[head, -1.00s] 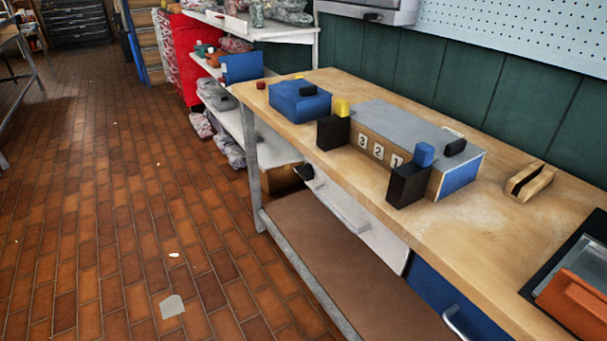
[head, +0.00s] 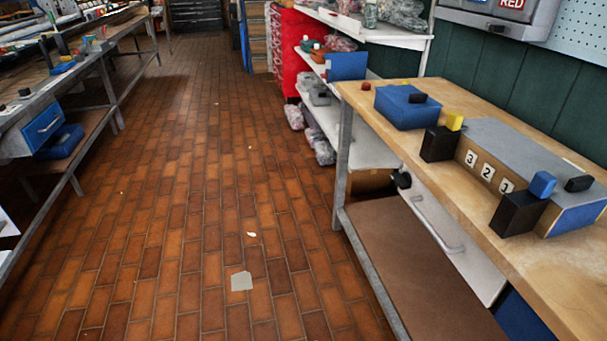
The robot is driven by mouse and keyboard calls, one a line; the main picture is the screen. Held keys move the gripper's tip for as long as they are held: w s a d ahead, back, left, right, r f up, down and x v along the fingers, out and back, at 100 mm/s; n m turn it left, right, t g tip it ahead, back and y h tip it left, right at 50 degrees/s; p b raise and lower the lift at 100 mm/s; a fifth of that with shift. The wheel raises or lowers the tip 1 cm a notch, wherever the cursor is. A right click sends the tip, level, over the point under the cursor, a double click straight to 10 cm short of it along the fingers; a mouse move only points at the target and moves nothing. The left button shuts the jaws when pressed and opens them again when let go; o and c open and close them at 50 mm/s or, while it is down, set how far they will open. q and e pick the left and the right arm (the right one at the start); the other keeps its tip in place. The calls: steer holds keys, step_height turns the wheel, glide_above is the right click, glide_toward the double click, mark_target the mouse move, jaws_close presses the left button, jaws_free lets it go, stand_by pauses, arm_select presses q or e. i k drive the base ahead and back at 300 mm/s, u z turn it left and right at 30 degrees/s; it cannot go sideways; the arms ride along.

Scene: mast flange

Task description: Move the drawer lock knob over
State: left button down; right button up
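A small black knob (head: 401,180) sits at the upper left end of a white drawer front (head: 465,262) under the wooden workbench (head: 555,262) on the right. It may be the drawer lock knob; it is too small to tell which way it is set. A pale bar handle (head: 437,228) runs along the drawer front. The drawer looks shut, though the angle makes this hard to judge. Neither of my grippers shows in the head view.
A grey-topped box (head: 518,152) marked 3, 2, 1, black blocks (head: 519,213) and a blue box (head: 407,106) stand on the workbench. Another bench with a blue drawer (head: 44,124) stands at left. The brick floor (head: 200,190) between is mostly clear.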

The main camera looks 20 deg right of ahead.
mark_target(403, 181)
steer(key=u, duration=0.2)
steer(key=i, duration=3)
steer(key=z, duration=3.15)
steer(key=i, duration=0.45)
steer(key=u, duration=0.05)
